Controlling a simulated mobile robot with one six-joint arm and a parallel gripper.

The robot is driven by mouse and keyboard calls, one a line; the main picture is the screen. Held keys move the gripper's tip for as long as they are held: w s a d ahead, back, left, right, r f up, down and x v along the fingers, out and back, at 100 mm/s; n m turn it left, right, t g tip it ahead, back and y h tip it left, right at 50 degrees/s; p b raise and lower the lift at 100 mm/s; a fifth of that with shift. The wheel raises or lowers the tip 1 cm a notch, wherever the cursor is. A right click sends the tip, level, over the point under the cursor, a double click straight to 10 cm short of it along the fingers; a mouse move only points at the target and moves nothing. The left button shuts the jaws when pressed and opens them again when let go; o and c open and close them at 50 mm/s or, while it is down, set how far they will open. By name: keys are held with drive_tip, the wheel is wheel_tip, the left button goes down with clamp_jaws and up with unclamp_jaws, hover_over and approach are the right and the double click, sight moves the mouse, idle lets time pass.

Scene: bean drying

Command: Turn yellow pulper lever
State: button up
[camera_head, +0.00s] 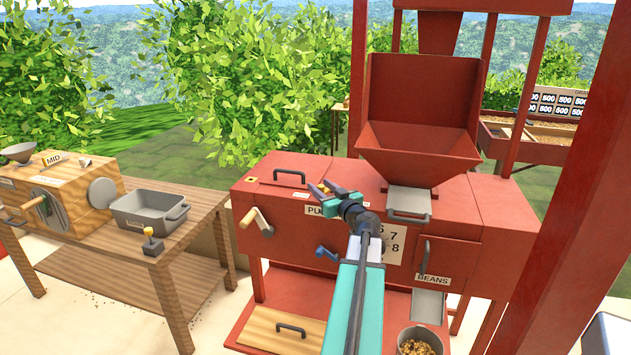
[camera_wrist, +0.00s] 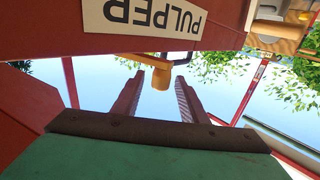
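The yellow pulper lever (camera_wrist: 161,77) shows in the wrist view, beside the upside-down PULPER sign (camera_wrist: 145,17) on the red machine. My gripper (camera_head: 319,188) is at the machine's upper front edge in the head view. In the wrist view my gripper (camera_wrist: 157,80) is open, with its two fingers apart and the yellow lever's end between their tips. I cannot tell whether either finger touches it. In the head view my gripper and wrist cover part of the PULPER sign (camera_head: 315,210) and most or all of this lever.
The red machine (camera_head: 460,250) carries a large hopper (camera_head: 418,150), a crank (camera_head: 258,222) and a blue lever (camera_head: 326,254). A wooden table (camera_head: 185,255) at left holds a grey bin (camera_head: 148,208) and another yellow lever (camera_head: 151,236). A red post (camera_head: 575,190) stands at right.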

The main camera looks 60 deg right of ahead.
drive_tip(key=shift+p+x, duration=0.55)
drive_tip(key=shift+x, duration=1.65)
clamp_jaws()
